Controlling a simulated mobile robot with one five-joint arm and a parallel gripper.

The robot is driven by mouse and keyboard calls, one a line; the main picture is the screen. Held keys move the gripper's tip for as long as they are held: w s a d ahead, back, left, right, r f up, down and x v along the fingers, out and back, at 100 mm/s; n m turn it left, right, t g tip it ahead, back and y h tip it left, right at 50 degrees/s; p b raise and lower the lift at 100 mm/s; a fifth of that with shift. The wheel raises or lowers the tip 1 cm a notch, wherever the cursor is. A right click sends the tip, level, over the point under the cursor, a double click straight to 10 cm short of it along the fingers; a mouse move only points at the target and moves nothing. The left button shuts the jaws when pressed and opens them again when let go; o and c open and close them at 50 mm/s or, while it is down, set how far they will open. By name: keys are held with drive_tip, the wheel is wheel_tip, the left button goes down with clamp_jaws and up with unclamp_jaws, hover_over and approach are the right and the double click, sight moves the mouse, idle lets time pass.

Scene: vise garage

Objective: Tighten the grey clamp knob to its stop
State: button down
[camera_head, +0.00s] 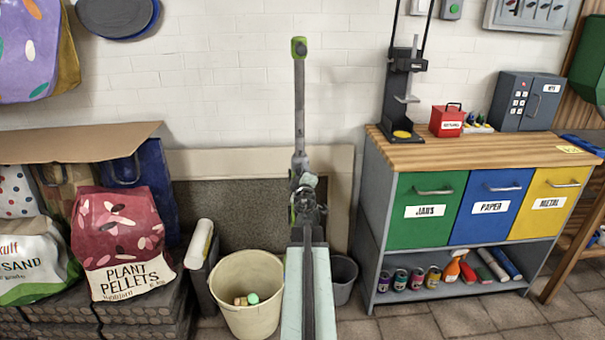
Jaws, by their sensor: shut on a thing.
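My arm (299,110) stands nearly upright in the middle of the view, a slim grey link with a green end at the top. At its lower end is a crowded cluster of dark and light grey parts with green edges. My gripper cannot be picked out clearly among these overlapping parts, and neither can its fingertips. I cannot make out the grey clamp knob for certain; if it is in that cluster, the overlap hides it. A black upright stand (402,85) with a grey upright piece and a yellow disc on its base stands on the workbench at the right, apart from my arm.
The wooden-topped workbench (480,148) holds a red box (447,121) and a dark grey case (527,101). A cream bucket (247,306) and grey bin (343,280) flank my arm low down. Bags stand at the left, including plant pellets (120,240). Floor is open at lower right.

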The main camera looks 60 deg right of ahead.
idle(0.4)
drive_tip(key=c, duration=1)
unclamp_jaws()
drive_tip(key=shift+a, duration=0.1)
